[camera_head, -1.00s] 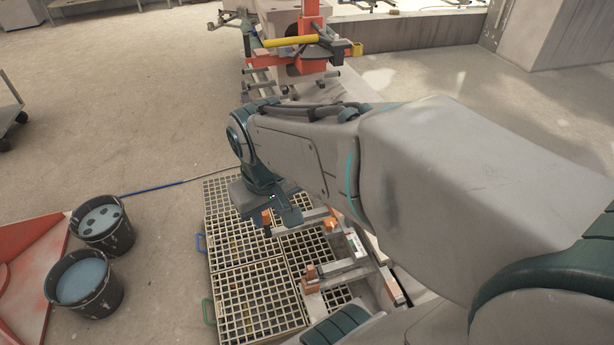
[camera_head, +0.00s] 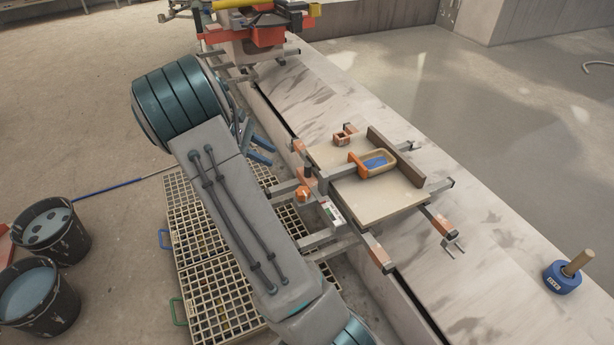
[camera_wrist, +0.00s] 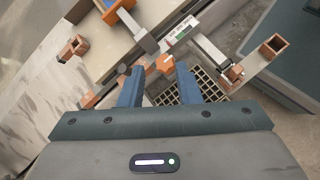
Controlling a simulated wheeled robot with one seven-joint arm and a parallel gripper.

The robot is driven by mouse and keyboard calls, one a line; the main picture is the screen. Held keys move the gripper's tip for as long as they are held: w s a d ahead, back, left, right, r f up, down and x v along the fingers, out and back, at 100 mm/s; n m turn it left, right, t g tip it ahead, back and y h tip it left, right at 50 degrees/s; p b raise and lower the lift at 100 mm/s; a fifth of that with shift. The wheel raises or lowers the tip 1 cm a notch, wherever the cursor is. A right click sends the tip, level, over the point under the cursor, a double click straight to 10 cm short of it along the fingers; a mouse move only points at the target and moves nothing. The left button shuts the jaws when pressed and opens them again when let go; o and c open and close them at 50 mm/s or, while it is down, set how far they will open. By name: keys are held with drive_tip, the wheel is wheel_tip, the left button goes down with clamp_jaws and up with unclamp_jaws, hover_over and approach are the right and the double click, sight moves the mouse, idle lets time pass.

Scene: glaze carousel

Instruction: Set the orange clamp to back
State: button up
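An orange pad (camera_head: 358,163), which looks like the orange clamp, sits at the end of a grey rod against the near-left end of a yellow dish (camera_head: 385,163) with a blue inside. It also shows at the top of the wrist view (camera_wrist: 116,9). An orange knob (camera_head: 303,194) sits by a dark post at the board's left edge; it also shows in the wrist view (camera_wrist: 164,63). I cannot tell whether it belongs to the clamp. My gripper (camera_head: 262,149) is open and empty, left of the knob. In the wrist view its fingers (camera_wrist: 160,72) are spread, with the knob beyond them.
The dish rests on a beige board (camera_head: 370,204) with a brown back wall (camera_head: 402,160) and grey bars around it. A small orange square tube (camera_head: 344,135) stands nearby. A blue-based tool (camera_head: 562,279) stands at right. Grates (camera_head: 190,215) and buckets (camera_head: 48,228) lie at left.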

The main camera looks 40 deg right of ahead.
drive_tip(key=w+d+f+n+g+h+b, duration=0.1)
drive_tip(key=w+d+f+n+h+b, duration=0.15)
drive_tip(key=f, duration=0.35)
drive_tip(key=w+d+f+n+g+h+b, duration=0.1)
drive_tip(key=w+d+f+h+b, duration=0.15)
drive_tip(key=f, duration=0.25)
drive_tip(key=n+h+b, duration=0.2)
drive_tip(key=h+b, duration=0.1)
approach(307, 167)
drive_tip(key=b+x, duration=0.1)
drive_tip(key=x, duration=0.2)
drive_tip(key=b+x, duration=0.1)
drive_tip(key=x, duration=0.3)
drive_tip(key=w+f+x, duration=0.1)
drive_tip(key=x, duration=0.2)
drive_tip(key=shift+d+b, duration=0.4)
drive_tip(key=shift+d, duration=0.05)
